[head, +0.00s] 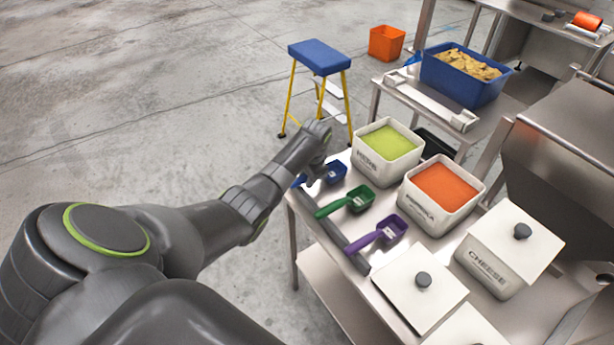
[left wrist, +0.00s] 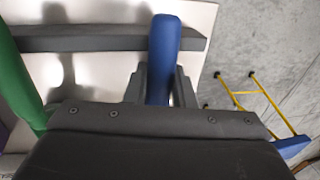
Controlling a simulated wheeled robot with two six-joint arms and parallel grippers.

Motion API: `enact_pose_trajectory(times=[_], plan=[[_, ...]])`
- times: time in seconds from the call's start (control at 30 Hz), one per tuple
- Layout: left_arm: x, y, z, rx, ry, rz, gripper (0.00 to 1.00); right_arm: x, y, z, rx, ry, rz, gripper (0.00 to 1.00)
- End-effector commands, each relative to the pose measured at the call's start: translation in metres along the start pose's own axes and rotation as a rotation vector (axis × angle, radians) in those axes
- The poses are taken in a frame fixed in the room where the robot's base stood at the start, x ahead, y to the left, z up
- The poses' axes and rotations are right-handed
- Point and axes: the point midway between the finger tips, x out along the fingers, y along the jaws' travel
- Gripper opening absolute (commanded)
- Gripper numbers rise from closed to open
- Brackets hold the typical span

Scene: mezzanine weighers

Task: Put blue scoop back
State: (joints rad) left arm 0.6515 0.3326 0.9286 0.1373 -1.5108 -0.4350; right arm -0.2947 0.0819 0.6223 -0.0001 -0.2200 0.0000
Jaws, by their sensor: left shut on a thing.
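The blue scoop (head: 336,173) is at the far left corner of the steel table, its bowl toward the table and its handle toward the edge. My left gripper (head: 308,178) is over the handle, partly hidden by my own wrist. In the left wrist view the blue handle (left wrist: 163,50) runs between the two fingers of my left gripper (left wrist: 160,88), which is shut on it. The handle crosses over the dark grey bar (left wrist: 95,39); I cannot tell whether it touches. My right gripper is not in view.
A green scoop (head: 358,198) and a purple scoop (head: 391,229) lie alongside, handles across the bar (head: 338,232). Tubs of green (head: 380,165) and orange (head: 434,217) food stand behind. A lidded cheese tub (head: 488,272) is right. A blue-topped stool (head: 320,57) stands beyond.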

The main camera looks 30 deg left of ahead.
Motion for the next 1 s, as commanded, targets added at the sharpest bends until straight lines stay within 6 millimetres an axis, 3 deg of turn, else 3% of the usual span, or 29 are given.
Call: enact_pose_trajectory(times=[0.13, 0.17, 0.3, 0.73, 1.0], plan=[[0.003, 0.000, 0.000, 0.000, 0.000, 0.000, 0.00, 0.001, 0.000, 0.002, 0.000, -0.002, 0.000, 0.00], [0.002, 0.000, 0.000, 0.000, 0.000, 0.000, 0.25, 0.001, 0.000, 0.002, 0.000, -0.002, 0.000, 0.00], [0.002, 0.000, 0.000, 0.000, 0.000, 0.000, 0.44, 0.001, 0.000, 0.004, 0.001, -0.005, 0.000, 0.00], [-0.007, -0.001, -0.001, 0.000, 0.003, -0.001, 0.45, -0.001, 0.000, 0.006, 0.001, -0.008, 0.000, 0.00], [-0.051, -0.002, -0.001, 0.000, 0.005, -0.003, 0.45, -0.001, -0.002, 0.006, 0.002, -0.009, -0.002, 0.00]])
